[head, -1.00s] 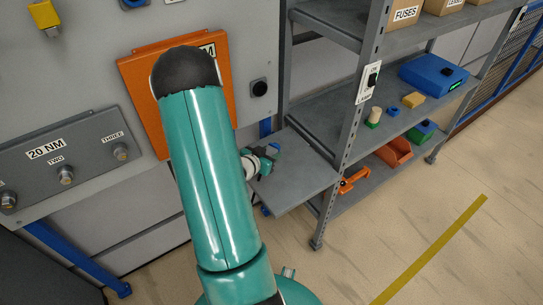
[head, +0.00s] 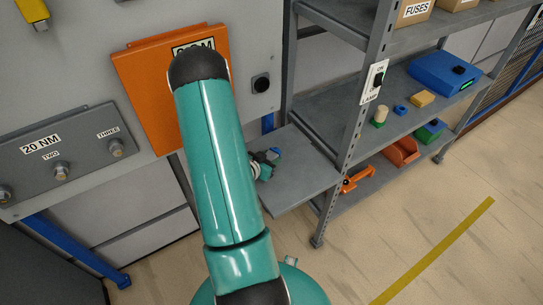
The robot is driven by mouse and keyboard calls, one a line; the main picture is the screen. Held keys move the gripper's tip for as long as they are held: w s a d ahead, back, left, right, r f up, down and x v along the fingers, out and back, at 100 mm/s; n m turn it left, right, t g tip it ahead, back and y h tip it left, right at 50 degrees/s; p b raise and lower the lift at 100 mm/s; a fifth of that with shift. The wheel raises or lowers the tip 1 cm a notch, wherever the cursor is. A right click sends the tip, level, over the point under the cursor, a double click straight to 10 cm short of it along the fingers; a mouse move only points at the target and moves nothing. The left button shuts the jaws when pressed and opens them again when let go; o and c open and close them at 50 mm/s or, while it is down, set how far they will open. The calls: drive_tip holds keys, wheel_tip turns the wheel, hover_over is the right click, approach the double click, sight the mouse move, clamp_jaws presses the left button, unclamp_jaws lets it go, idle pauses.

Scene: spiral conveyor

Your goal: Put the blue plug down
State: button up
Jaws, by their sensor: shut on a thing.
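My gripper (head: 270,159) shows small beside my teal arm, at the small grey side shelf (head: 302,180). It is shut on the blue plug (head: 277,150), of which only a small blue part shows at the fingers. The plug is over the shelf's surface near its back left part. I cannot tell whether the plug touches the shelf. My arm hides the area to the left of the gripper.
An orange panel (head: 145,95) is on the wall behind my arm. A grey shelf rack post (head: 352,130) with a lamp switch (head: 373,82) stands right of the side shelf. The rack holds a blue box (head: 442,74) and small blocks. The side shelf's front right is clear.

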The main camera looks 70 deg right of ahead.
drive_tip(key=shift+f, duration=0.2)
drive_tip(key=o, duration=1.1)
drive_tip(key=shift+r, duration=0.2)
drive_tip(key=v, duration=1.2)
